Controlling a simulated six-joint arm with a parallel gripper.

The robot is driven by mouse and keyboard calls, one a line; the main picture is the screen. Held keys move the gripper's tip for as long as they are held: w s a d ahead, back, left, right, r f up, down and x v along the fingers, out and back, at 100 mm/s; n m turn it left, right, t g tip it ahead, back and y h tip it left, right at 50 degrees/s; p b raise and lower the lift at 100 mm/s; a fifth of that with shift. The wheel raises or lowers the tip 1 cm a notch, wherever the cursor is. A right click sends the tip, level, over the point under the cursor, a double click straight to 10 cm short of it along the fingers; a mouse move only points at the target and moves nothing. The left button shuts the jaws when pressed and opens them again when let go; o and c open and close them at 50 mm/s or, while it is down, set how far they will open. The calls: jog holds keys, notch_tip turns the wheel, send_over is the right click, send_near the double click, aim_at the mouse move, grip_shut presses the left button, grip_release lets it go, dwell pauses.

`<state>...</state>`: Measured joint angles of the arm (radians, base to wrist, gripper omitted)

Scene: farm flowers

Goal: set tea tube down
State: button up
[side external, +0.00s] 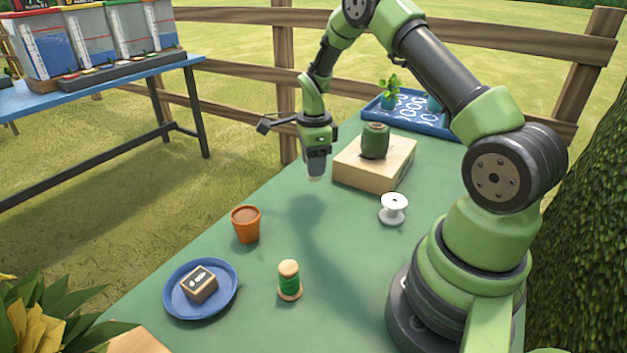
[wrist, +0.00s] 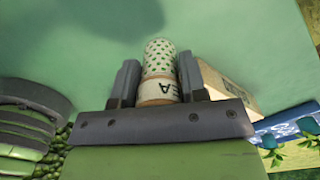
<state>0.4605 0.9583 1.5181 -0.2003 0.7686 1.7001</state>
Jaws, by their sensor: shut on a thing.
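The tea tube (wrist: 158,62) is a pale cylinder with green dots and the letters "EA" showing near its base in the wrist view. My gripper (wrist: 158,75) is shut on it, with one dark finger on each side. In the side view my gripper (side external: 316,163) points down above the green table (side external: 250,190), left of the wooden block. Only a small pale end of the tube (side external: 315,178) shows below the fingers there. A soft shadow lies on the table below, and the tube appears held clear of the surface.
A wooden block (side external: 365,172) bearing a dark green canister (side external: 375,141) stands close right of my gripper. A blue tray (side external: 430,122) with a plant is behind. A white spool (side external: 393,208), orange pot (side external: 246,226), green spool (side external: 289,280) and blue plate (side external: 226,303) stand nearer. The table between is clear.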

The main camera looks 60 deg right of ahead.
aim_at(314, 179)
jog(key=shift+f, duration=2.2)
jog(key=shift+f, duration=0.1)
jog(key=o, duration=0.9)
